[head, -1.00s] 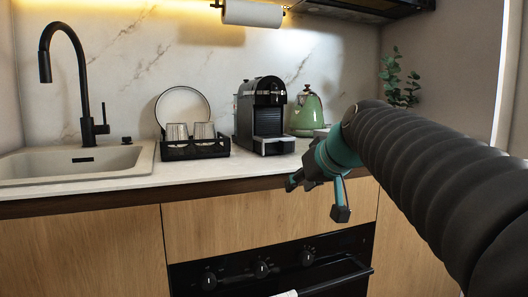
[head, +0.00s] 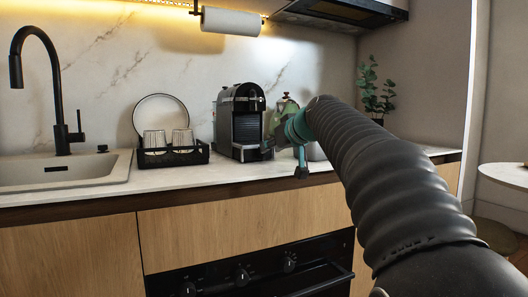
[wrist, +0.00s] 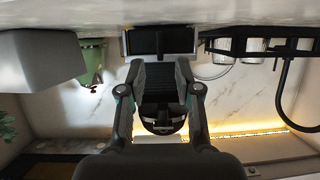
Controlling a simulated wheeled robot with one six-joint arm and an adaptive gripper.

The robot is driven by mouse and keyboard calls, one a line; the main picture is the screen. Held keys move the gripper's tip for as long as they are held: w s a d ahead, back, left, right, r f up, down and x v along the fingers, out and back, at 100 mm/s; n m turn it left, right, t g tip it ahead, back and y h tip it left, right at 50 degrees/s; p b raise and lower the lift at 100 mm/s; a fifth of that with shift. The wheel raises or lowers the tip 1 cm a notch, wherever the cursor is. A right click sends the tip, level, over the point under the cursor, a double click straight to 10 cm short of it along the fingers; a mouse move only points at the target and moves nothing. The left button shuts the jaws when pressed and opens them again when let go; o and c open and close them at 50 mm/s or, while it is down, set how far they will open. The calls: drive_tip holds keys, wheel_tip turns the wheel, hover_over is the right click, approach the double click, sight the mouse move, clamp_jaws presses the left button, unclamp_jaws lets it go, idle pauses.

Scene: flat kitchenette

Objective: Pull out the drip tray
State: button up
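The black and grey coffee machine (head: 240,115) stands on the counter, its front facing me. Its drip tray (head: 246,153) sits low at the front, partly hidden by my gripper in the head view. In the wrist view, which is upside down, the drip tray (wrist: 160,42) shows as a dark rectangle with a pale rim at the top, in front of the machine (wrist: 160,100). My gripper (head: 285,157) is open and empty, in front of the tray and slightly right in the head view. Its fingers (wrist: 160,69) are spread, pointing toward the machine; I see no contact.
A green kettle (head: 285,108) stands right of the machine, partly behind my arm. A grey blocky thing (wrist: 38,62) is near it. A black rack (head: 172,155) with glasses and a plate stands left, beside the sink (head: 65,172). The counter edge runs below my gripper.

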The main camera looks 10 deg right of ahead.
sight(264, 165)
drive_tip(key=x, duration=0.5)
drive_tip(key=shift+w+a+f, duration=0.1)
drive_tip(key=shift+w+a, duration=0.05)
drive_tip(key=shift+w, duration=0.2)
clamp_jaws()
